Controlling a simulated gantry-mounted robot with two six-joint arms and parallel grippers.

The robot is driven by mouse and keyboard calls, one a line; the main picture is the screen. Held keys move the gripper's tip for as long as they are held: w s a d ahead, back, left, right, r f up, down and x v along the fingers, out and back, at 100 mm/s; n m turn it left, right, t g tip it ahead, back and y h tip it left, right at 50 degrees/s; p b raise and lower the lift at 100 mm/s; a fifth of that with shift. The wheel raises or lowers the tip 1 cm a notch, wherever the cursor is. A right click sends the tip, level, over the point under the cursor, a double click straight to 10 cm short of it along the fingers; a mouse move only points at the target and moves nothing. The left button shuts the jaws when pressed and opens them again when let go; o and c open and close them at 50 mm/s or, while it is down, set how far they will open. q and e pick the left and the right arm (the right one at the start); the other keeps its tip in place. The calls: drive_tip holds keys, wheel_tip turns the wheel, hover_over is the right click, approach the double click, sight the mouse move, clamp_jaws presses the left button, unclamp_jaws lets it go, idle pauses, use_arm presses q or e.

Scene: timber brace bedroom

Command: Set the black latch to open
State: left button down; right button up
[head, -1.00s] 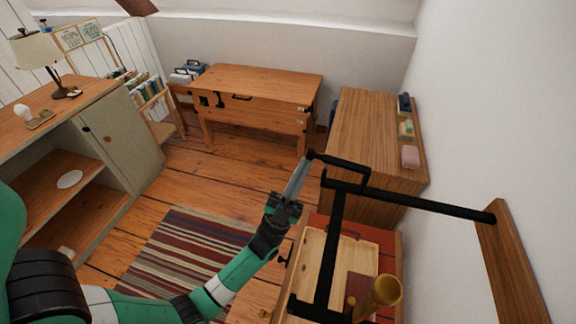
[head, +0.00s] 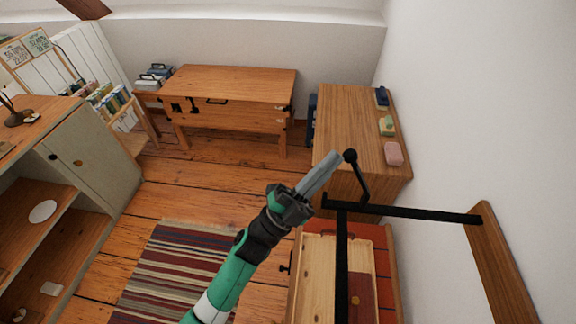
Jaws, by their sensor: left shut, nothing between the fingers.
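The black latch (head: 358,178) is a thin arm with a round knob at its upper end. It joins a black bar frame (head: 420,212) fixed to a wooden strip on the right wall. My left gripper (head: 334,158) is shut and empty. Its grey fingertips are just left of the latch's knob; I cannot tell whether they touch it. My right gripper is not in view.
A wooden cabinet (head: 352,118) with small blue, green and pink items stands behind the latch. Below the frame is a red-topped unit (head: 385,262) with a wooden tray (head: 312,285). A desk (head: 235,85) stands at the back. The striped rug (head: 175,265) area is clear.

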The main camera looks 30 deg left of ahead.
use_arm(q)
drive_tip(key=d+r, duration=0.1)
drive_tip(key=w+d+r, duration=0.1)
drive_tip(key=d, duration=0.1)
drive_tip(key=shift+w+d+r, duration=0.15)
drive_tip(key=shift+w+r, duration=0.05)
drive_tip(key=shift+w+d+r+b, duration=0.3)
drive_tip(key=shift+d, duration=0.3)
drive_tip(key=shift+w+d+r+b, duration=0.25)
drive_tip(key=shift+w+d+b, duration=0.05)
drive_tip(key=shift+d, duration=0.3)
drive_tip(key=b, duration=0.1)
approach(351, 160)
drive_tip(key=shift+s+d+r, duration=0.15)
drive_tip(key=shift+d+r, duration=0.05)
drive_tip(key=shift+d, duration=0.3)
drive_tip(key=shift+s+d+r, duration=0.2)
drive_tip(key=shift+d, duration=0.35)
